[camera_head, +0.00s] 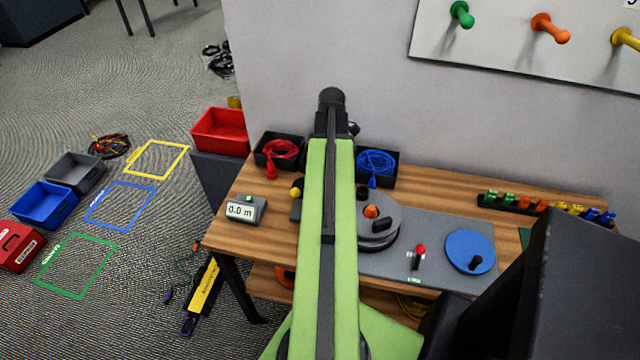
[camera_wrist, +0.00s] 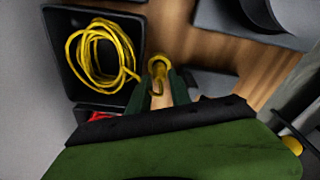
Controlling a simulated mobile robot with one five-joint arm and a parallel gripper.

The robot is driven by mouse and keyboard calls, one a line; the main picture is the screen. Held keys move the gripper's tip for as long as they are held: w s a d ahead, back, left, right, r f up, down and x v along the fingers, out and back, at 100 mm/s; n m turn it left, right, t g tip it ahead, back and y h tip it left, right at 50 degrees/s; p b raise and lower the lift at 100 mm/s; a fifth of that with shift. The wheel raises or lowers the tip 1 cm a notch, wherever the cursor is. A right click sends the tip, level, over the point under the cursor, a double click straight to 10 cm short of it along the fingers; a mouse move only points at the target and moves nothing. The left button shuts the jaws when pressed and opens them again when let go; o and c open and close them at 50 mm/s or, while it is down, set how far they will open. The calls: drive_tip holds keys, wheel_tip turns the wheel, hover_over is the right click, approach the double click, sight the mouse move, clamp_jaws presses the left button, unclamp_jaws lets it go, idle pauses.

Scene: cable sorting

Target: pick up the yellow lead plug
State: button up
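The yellow lead is a coil (camera_wrist: 98,52) in a black tray (camera_wrist: 58,40) at the upper left of the wrist view. Its yellow plug (camera_wrist: 158,64) lies outside the tray on the wooden bench, at the tips of my gripper (camera_wrist: 160,88). The two dark green fingers stand apart, with bare wood showing between them. The plug's end sits between or just beyond the tips; I cannot tell whether they touch it. In the head view, my arm hides the yellow lead, its tray and my gripper.
A black tray with a red coil (camera_head: 282,149) and one with a blue coil (camera_head: 377,162) flank my arm on the bench (camera_head: 225,232). A meter (camera_head: 246,209) stands left. A grey reel (camera_head: 378,225) and blue disc (camera_head: 470,251) lie right. The wall is close behind.

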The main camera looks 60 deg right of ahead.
wheel_tip(320, 180, down, 3)
drive_tip(key=shift+w+a+r+b, duration=0.1)
drive_tip(key=shift+r+b, duration=0.05)
drive_tip(key=shift+b, duration=0.5)
drive_tip(key=shift+r, duration=0.2)
clamp_jaws()
drive_tip(key=shift+r+p, duration=0.6)
drive_tip(key=shift+p, duration=0.2)
wheel_tip(320, 180, up, 4)
drive_tip(key=p, duration=0.4)
drive_tip(key=s+d+r+p, duration=0.3)
drive_tip(key=s+r+p, duration=0.2)
drive_tip(key=s, duration=0.6)
drive_tip(key=shift+s+r+p, duration=0.15)
drive_tip(key=shift+r+p, duration=0.2)
drive_tip(key=shift+r, duration=0.05)
